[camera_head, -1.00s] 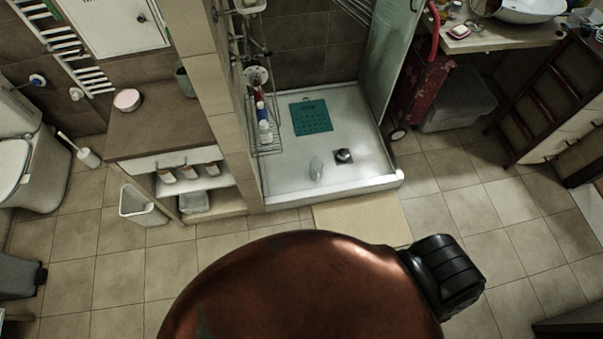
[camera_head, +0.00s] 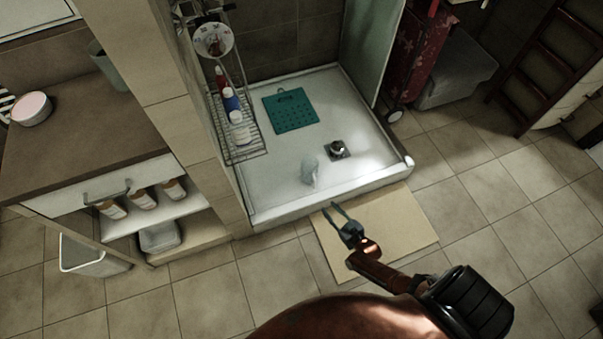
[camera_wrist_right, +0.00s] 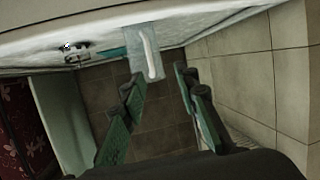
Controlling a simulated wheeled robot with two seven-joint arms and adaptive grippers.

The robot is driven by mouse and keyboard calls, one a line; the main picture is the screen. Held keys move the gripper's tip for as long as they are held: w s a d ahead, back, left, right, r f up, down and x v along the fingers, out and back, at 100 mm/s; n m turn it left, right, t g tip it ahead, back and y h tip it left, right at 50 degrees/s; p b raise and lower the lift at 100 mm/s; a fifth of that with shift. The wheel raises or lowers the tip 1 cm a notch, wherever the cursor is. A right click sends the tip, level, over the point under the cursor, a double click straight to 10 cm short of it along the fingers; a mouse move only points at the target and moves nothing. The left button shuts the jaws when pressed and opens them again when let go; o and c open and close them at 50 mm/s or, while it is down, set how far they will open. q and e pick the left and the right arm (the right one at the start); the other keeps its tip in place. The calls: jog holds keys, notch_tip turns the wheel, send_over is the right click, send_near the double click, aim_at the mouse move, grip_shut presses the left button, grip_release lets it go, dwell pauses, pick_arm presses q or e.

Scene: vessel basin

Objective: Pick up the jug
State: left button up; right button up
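A pale, translucent jug (camera_head: 309,171) stands on the white shower tray (camera_head: 270,195), near its front edge. The jug also shows in the right wrist view (camera_wrist_right: 146,56), with its white handle facing the camera. My right gripper (camera_head: 336,212) is just outside the tray's front edge, in front of the jug and slightly right of it. In the wrist view the fingers of my right gripper (camera_wrist_right: 158,82) are apart, with the jug beyond the tips and roughly between them. Nothing is held. My left gripper is not in view.
A teal mat (camera_head: 291,111) and a drain (camera_head: 338,149) lie behind the jug. A wire rack (camera_head: 243,150) with bottles stands left, beside the tiled wall. A glass panel (camera_head: 371,45) is at the back right. A beige mat (camera_head: 395,226) lies before the tray.

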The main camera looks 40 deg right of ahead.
aim_at(314, 188)
jog(key=w+d+f+t+b, duration=0.1)
jog(key=w+b, duration=0.2)
jog(key=w+f+m+t+h+b, duration=0.1)
jog(key=w+b, duration=0.3)
jog(key=w+d+f+t+b, duration=0.1)
jog(key=w+f+b, duration=0.1)
jog(key=w+b, duration=0.2)
jog(key=shift+w+d+m+h, duration=0.1)
jog(key=shift+d+m+h, duration=0.2)
jog(key=shift+d, duration=0.05)
jog(key=w+b, duration=0.2)
jog(key=w, duration=0.3)
jog(key=shift+d+r, duration=0.1)
jog(key=shift+d, duration=0.05)
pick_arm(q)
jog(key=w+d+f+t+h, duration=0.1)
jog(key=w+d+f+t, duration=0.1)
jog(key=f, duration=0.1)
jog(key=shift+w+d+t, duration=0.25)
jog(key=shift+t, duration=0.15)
pick_arm(e)
jog(key=shift+r, duration=0.1)
jog(key=shift+c, duration=0.3)
grip_shut()
